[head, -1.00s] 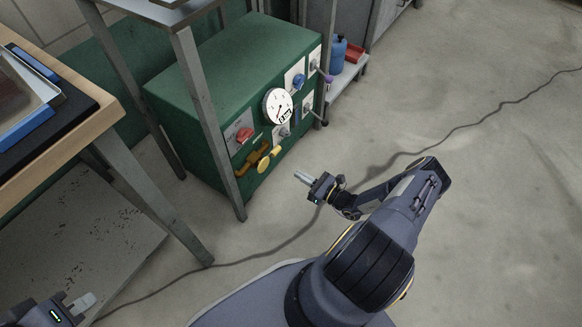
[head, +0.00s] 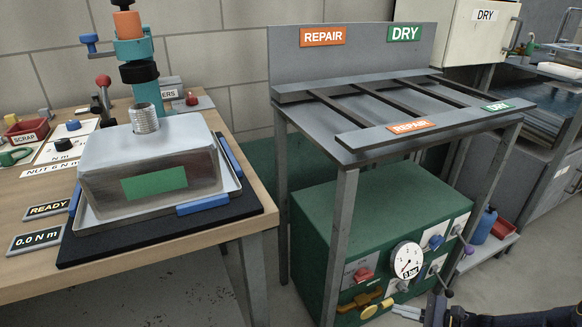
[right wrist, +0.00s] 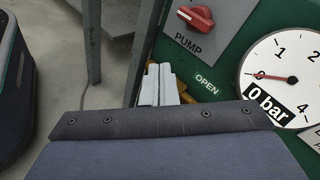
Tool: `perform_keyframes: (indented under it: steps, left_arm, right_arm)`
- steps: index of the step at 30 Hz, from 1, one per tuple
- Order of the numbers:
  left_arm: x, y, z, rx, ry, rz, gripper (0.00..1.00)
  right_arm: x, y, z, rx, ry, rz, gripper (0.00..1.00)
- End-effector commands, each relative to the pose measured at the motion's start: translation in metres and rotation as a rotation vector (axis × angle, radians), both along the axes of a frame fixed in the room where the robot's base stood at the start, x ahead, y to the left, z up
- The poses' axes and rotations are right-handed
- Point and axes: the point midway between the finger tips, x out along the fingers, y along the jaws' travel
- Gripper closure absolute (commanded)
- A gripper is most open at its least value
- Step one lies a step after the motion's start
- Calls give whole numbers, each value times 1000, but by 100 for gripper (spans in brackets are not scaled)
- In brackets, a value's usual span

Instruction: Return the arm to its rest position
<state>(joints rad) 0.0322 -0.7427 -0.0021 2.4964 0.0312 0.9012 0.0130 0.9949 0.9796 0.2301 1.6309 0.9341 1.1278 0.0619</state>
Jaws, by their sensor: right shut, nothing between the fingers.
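My right gripper (head: 408,312) is at the bottom right of the head view, in front of the lower part of the green cabinet (head: 330,213). Its fingers (right wrist: 159,84) are shut and empty. In the right wrist view they appear in front of the cabinet's panel, below the red pump knob (right wrist: 196,17) and beside the dial gauge (right wrist: 283,77), which reads 0 bar. I cannot tell the exact gap to the panel. Most of my right arm is cut off by the frame. My left gripper is out of view.
A steel rack (head: 345,205) marked REPAIR and DRY stands over the cabinet. A wooden bench (head: 250,222) at the left carries a metal block (head: 110,195) in a tray. A blue bottle (head: 482,226) stands at the right. Bare floor (head: 530,275) lies at the lower right.

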Motion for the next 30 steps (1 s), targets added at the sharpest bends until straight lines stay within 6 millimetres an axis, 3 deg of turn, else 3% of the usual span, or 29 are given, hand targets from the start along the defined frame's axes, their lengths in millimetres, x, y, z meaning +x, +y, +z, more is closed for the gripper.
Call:
perform_keyframes:
  steps: [1,6,15,21,30]
  left_arm:
    - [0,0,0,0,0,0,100]
    - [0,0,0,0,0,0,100]
    - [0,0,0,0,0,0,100]
    - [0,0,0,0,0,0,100]
    - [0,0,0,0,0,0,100]
  right_arm:
    - [-2,11,30,-91,-38,88,100]
    - [-28,44,103,-366,-151,334,100]
    - [-106,86,198,-844,-408,647,100]
    - [-161,98,228,-1120,-601,760,100]
    - [-207,102,237,-1361,-806,806,100]
